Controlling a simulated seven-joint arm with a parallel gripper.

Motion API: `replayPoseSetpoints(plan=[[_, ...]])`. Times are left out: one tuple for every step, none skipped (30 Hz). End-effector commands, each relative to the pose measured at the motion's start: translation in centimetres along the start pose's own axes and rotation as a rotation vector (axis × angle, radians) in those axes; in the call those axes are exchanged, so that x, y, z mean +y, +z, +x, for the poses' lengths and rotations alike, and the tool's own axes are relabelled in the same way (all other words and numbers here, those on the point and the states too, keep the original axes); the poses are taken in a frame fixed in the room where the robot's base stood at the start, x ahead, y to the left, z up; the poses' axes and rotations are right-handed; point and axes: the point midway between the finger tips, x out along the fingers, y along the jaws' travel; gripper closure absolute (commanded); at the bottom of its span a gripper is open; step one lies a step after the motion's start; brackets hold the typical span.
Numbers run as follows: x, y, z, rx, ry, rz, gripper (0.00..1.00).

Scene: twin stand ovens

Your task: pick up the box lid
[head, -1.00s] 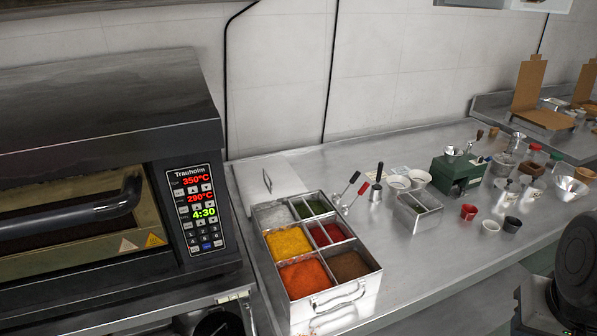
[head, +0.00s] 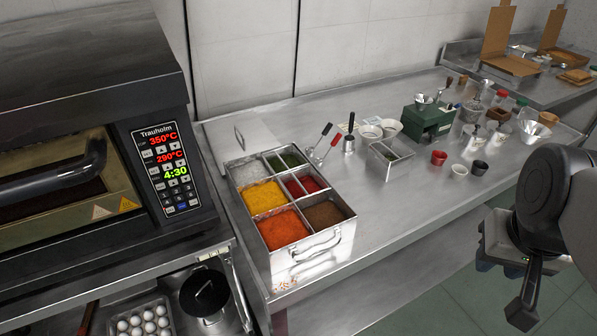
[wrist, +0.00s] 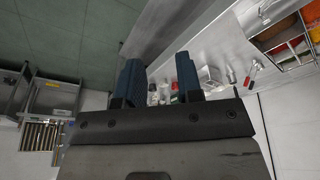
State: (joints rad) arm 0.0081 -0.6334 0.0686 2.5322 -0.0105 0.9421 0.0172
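The box lid (head: 262,127) is a flat, pale metal sheet with a thin handle. It lies on the steel counter behind the metal spice box (head: 297,266), close beside the oven. The spice box is open, and its compartments hold white, green, yellow, red, orange and brown contents. My gripper (head: 522,290) is at the right of the head view, in front of the counter and far from the lid. In the wrist view my gripper (wrist: 160,77) has its two blue fingers apart with nothing held between them. I cannot make out the lid in the wrist view.
The oven (head: 75,150) stands left of the lid. Two handled tools (head: 320,143), a small steel bin (head: 390,158), a green device (head: 428,121) and several cups stand to the right. The counter's front middle (head: 400,210) is clear.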

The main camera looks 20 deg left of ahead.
Motion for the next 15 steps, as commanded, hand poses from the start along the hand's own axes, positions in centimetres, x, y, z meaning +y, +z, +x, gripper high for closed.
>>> replayPoseSetpoints(plan=[[0.0, 0.0, 0.0, 0.000, 0.000, 0.000, 0.61], [0.0, 0.0, 0.0, 0.000, 0.000, 0.000, 0.61], [0.0, 0.0, 0.0, 0.000, 0.000, 0.000, 0.61], [0.0, 0.0, 0.0, 0.000, 0.000, 0.000, 0.61], [0.0, 0.0, 0.0, 0.000, 0.000, 0.000, 0.61], [0.0, 0.0, 0.0, 0.000, 0.000, 0.000, 0.61], [0.0, 0.0, 0.0, 0.000, 0.000, 0.000, 0.61], [0.0, 0.0, 0.0, 0.000, 0.000, 0.000, 0.61], [0.0, 0.0, 0.0, 0.000, 0.000, 0.000, 0.61], [0.0, -0.1, 0.0, 0.000, 0.000, -0.001, 0.61], [-0.1, -0.2, 0.0, 0.000, 0.000, -0.002, 0.61], [-0.1, -0.3, -0.1, 0.000, -0.001, -0.003, 0.61], [-0.1, -0.5, -0.1, 0.001, -0.001, -0.005, 0.61], [-0.2, -0.7, -0.1, 0.001, -0.002, -0.007, 0.61], [-0.3, -1.1, -0.2, 0.002, -0.003, -0.011, 0.61]])
